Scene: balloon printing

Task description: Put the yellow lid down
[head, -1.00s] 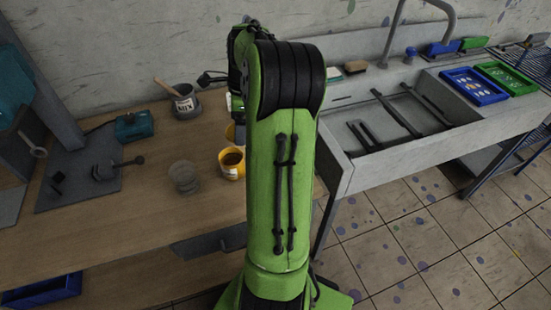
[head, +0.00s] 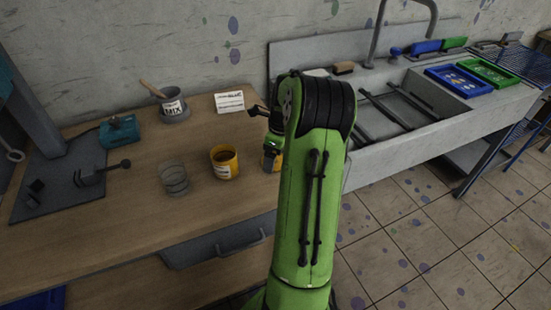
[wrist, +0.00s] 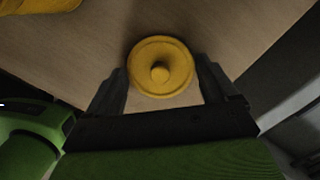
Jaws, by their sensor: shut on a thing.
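The yellow lid (wrist: 160,68) is round with a small knob in its middle. In the wrist view it sits between the two dark fingers of my gripper (wrist: 161,85), which is shut on it. The wood tabletop shows below the lid; I cannot tell whether the lid touches it. In the head view my green arm hides most of the gripper, and a bit of yellow (head: 271,160) shows at its left edge. The open yellow pot (head: 224,163), with a white label and dark contents, stands on the table left of my gripper.
A clear glass (head: 174,179) stands left of the yellow pot. A grey MIX pot (head: 175,107) with a wooden stick, a white card (head: 229,102) and a teal device (head: 119,132) are behind. The sink (head: 405,110) is to the right. The table front is clear.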

